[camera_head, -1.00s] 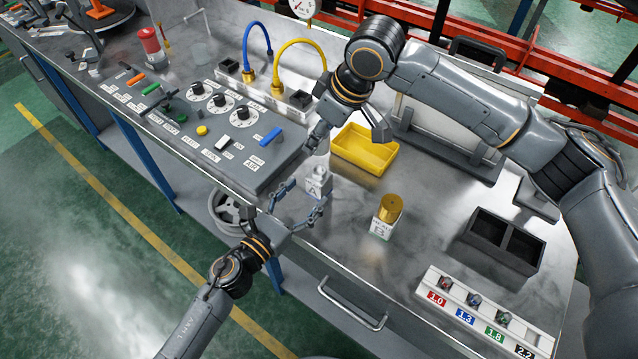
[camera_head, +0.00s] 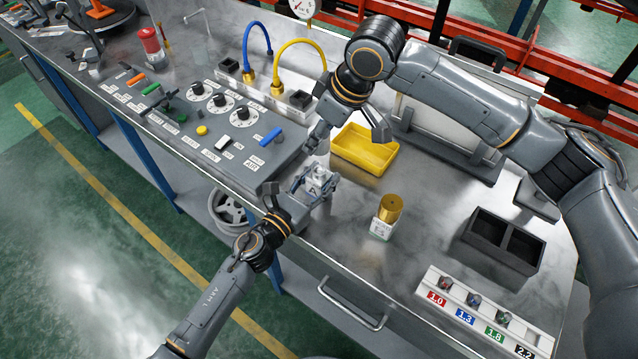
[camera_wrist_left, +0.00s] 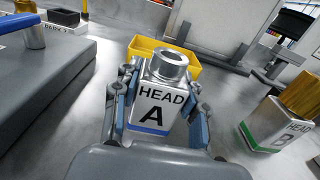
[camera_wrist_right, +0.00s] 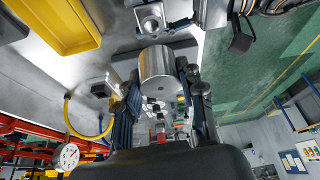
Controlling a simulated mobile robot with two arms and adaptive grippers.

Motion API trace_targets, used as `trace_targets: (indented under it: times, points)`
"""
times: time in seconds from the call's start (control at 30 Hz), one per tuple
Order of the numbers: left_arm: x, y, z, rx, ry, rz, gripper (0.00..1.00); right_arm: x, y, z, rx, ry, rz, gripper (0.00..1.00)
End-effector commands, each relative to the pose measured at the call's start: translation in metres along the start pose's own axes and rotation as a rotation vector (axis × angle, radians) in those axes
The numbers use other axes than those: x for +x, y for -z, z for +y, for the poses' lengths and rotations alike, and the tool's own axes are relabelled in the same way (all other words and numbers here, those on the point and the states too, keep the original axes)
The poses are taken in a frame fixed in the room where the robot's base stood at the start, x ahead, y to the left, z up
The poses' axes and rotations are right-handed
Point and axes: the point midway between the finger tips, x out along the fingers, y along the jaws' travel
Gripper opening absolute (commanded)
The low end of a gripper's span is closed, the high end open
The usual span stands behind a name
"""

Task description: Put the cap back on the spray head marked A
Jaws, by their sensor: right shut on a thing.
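Spray head A (camera_head: 318,184) is a silver block with a round metal neck on top and no cap on it. It stands upright on the bench, and the left wrist view shows its label (camera_wrist_left: 158,108). My left gripper (camera_head: 312,187) has its open fingers on both sides of the block, close to it; firm contact cannot be seen. My right gripper (camera_wrist_right: 160,95) is shut on a silver cylindrical cap (camera_wrist_right: 157,68). It holds the cap above and beyond head A; its neck shows past the cap in the right wrist view (camera_wrist_right: 150,22).
Head B (camera_head: 383,228) with a brass cap (camera_head: 390,207) stands to the right. A yellow bin (camera_head: 365,158) lies behind head A. The control panel (camera_head: 225,150) is close on the left. A dark two-part box (camera_head: 504,240) and a numbered rack (camera_head: 482,312) stand at right.

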Motion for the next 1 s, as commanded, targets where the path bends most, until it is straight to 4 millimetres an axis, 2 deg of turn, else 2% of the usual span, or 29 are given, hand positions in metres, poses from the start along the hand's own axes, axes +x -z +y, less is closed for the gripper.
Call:
trace_targets:
  times: [0.03, 0.13, 0.37, 0.7, 1.0]
  points:
    - [0.000, 0.000, 0.000, 0.000, 0.000, 0.000, 0.19, 0.000, 0.000, 0.000, 0.000, 0.000, 0.000, 0.17]
    - [0.000, 0.000, 0.000, 0.000, 0.000, 0.000, 0.00, 0.000, 0.000, 0.000, 0.000, 0.000, 0.000, 0.17]
    - [0.000, 0.000, 0.000, 0.000, 0.000, 0.000, 0.00, 0.006, -0.003, 0.000, 0.001, 0.002, 0.000, 0.17]
    - [0.000, 0.000, 0.000, 0.000, 0.000, 0.001, 0.00, 0.045, -0.019, 0.000, 0.001, 0.001, 0.002, 0.17]
    - [0.000, 0.000, 0.000, 0.000, 0.000, 0.001, 0.00, 0.046, -0.019, 0.000, 0.000, 0.000, 0.003, 0.17]
